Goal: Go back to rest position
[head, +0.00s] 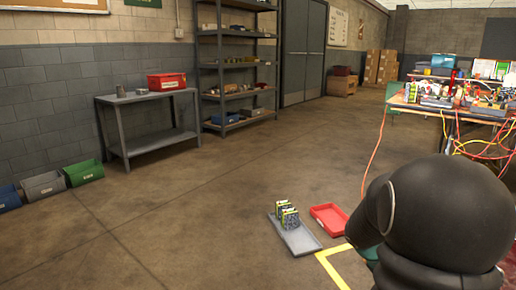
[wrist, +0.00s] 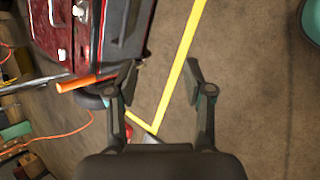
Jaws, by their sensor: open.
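In the wrist view my gripper (wrist: 160,86) is open, with its two fingers spread apart. Nothing is between the fingertips except floor and a yellow floor line behind them. In the head view a large dark part of my arm fills the lower right, and the gripper's fingers cannot be made out there. A grey tray (head: 297,238) lies on the floor left of my arm with several dark, green-marked blocks (head: 287,214) on it. A red tray (head: 329,219) beside it looks empty.
A red-and-dark machine (wrist: 85,30) stands close to the left finger, with an orange bar (wrist: 85,84) below. A cluttered table (head: 440,104) with trailing cables is at right. A grey bench (head: 150,98), shelves (head: 235,88) and floor bins (head: 84,172) line the left wall. The middle floor is clear.

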